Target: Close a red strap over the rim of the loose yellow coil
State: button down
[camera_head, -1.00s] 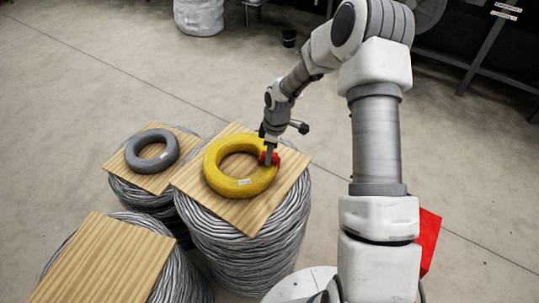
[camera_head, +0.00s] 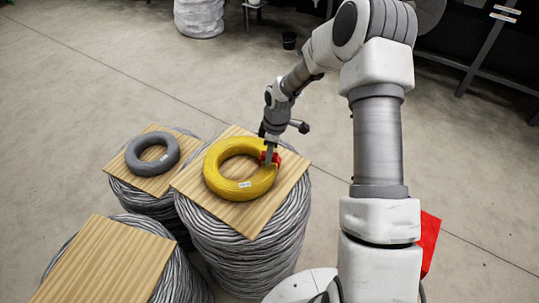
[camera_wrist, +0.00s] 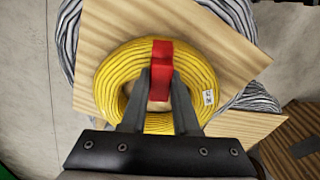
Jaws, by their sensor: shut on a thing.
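The yellow coil (camera_head: 224,188) lies flat on a wooden board on top of a large grey cable drum. It also shows in the wrist view (camera_wrist: 111,88), with a white label on its right side. The red strap (camera_wrist: 161,62) sits across the coil's ring in the wrist view; in the head view the strap (camera_head: 276,157) is at the coil's right rim. My gripper (camera_wrist: 160,88) is shut on the red strap, one finger on each side of it. The strap's underside is hidden, so I cannot tell whether it is closed around the rim.
The wooden board (camera_head: 247,222) has bare corners around the coil. A grey coil (camera_head: 136,163) lies on a smaller board to the left. Another bare board (camera_head: 105,265) stands front left.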

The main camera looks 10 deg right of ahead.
jog(key=shift+r, duration=0.2)
jog(key=shift+f, duration=0.25)
jog(key=shift+f+b, duration=0.7)
jog(key=shift+b, duration=0.05)
jog(key=shift+f, duration=0.15)
dwell(0.3)
jog(key=shift+f+b, duration=0.25)
jog(key=shift+b, duration=0.1)
jog(key=shift+r, duration=0.15)
jog(key=shift+r+p, duration=0.45)
jog(key=shift+r, duration=0.1)
jog(key=shift+r, duration=0.25)
